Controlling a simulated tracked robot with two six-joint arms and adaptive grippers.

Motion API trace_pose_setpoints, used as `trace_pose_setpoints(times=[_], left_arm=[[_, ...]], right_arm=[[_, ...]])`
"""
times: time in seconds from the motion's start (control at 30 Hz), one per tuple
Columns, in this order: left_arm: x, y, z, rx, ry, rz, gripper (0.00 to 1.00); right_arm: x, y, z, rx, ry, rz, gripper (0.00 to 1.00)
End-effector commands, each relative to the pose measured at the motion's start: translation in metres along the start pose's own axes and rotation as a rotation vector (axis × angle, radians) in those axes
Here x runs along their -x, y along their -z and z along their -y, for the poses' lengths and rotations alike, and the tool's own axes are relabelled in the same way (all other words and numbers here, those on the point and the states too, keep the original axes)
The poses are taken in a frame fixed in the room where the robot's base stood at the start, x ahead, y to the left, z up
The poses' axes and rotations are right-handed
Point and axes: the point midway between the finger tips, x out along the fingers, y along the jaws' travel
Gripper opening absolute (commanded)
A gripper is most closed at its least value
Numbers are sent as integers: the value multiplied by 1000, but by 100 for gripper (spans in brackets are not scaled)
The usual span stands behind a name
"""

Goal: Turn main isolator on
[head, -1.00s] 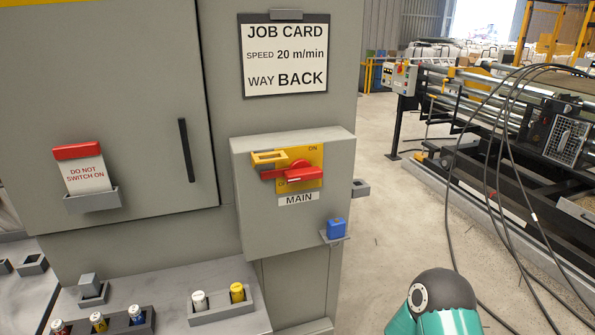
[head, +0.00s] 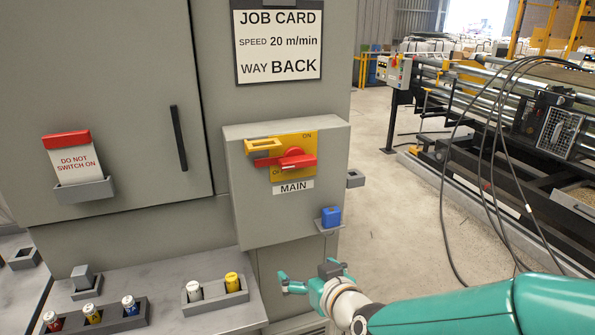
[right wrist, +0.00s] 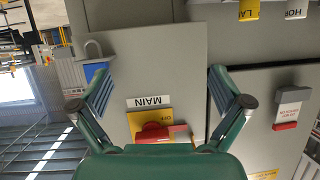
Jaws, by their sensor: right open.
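The main isolator's red handle (head: 298,160) lies horizontal on a yellow plate marked ON at upper right and OFF at lower left. The MAIN label (head: 293,187) is below. My right gripper (head: 309,277) is open and empty, below the isolator box and apart from it. In the right wrist view, upside down, the handle (right wrist: 155,132) shows between the open fingers, partly hidden by the gripper's body. A blue padlock (head: 331,216) rests on a small shelf at the box's lower right. My left gripper is out of view.
A red-topped DO NOT SWITCH ON tag (head: 74,158) sits in a holder on the cabinet door. A job card (head: 278,42) hangs above the box. White and yellow items (head: 232,282) stand in a tray on the ledge below. Open floor lies right of the cabinet.

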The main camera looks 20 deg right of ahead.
Motion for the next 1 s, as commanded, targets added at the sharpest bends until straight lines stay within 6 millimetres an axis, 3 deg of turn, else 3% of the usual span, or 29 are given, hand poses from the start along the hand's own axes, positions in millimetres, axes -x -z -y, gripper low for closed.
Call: trace_pose_setpoints(times=[0.03, 0.1, 0.2, 0.3, 0.4, 0.67, 1.0], left_arm=[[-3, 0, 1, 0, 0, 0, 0], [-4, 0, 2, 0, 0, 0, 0], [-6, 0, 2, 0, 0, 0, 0], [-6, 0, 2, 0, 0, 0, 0], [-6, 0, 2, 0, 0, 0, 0], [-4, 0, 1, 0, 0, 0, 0], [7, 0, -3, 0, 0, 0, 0]], right_arm=[[19, 40, -1, 15, -12, -103, 100], [42, 80, -5, 30, -33, -208, 100], [72, 118, -10, 41, -57, -314, 100], [89, 140, -13, 44, -72, -373, 100], [93, 149, -15, 46, -79, -395, 100], [63, 162, -18, 47, -81, -394, 100], [-4, 191, -22, 46, -80, -393, 100]])
